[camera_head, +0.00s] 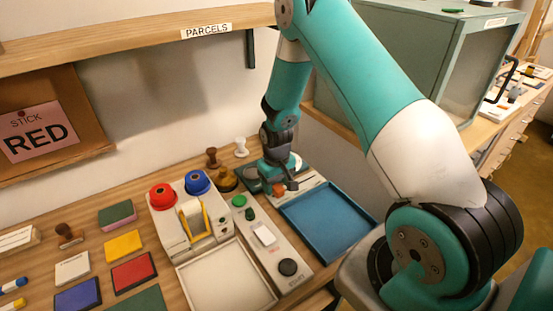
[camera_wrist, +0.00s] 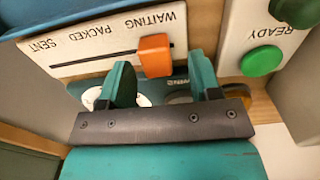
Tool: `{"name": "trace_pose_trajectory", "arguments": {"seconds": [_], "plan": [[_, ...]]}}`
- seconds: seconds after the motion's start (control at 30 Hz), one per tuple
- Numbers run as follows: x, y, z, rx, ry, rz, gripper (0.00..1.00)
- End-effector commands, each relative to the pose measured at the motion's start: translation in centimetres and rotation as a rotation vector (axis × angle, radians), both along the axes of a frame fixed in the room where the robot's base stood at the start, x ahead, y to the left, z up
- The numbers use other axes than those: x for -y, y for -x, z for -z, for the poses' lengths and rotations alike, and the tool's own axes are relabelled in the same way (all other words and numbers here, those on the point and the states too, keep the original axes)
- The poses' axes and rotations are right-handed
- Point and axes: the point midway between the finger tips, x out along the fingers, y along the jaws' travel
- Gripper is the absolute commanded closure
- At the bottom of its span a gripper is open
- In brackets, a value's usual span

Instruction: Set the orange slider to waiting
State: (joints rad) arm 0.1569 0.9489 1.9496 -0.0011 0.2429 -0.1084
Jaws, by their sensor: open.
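The orange slider (camera_wrist: 155,55) is a blocky knob on a pale panel (camera_wrist: 75,62). In the wrist view its slot runs past the labels SENT, PACKED and WAITING. The knob stands beside WAITING, close to the slot's right end. My gripper (camera_wrist: 161,76) is open, its two teal fingers apart, with the knob in line with the gap between their tips. I cannot tell whether a finger touches it. In the head view the orange slider (camera_head: 278,189) shows under my gripper (camera_head: 286,184), and part of the panel is hidden by the arm.
A green button (camera_wrist: 262,60) marked READY is on the neighbouring panel, close to the right finger. A blue tray (camera_head: 328,222) lies to the right of the panels. Wooden-handled stamps (camera_head: 212,157) stand behind, and a stamp machine (camera_head: 190,215) with red and blue knobs is left.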

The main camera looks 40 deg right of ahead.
Motion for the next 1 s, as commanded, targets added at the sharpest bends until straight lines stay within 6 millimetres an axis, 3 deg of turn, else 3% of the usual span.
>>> {"name": "trace_pose_trajectory", "arguments": {"seconds": [0.5, 0.7, 1.0], "plan": [[-0.1, -0.1, -12.4, 0.007, 0.0, -0.001, 0.43], [-0.1, -0.1, -14.9, 0.004, -0.001, -0.002, 0.43], [-0.1, 0.0, -15.4, 0.002, -0.001, -0.002, 0.43]]}}
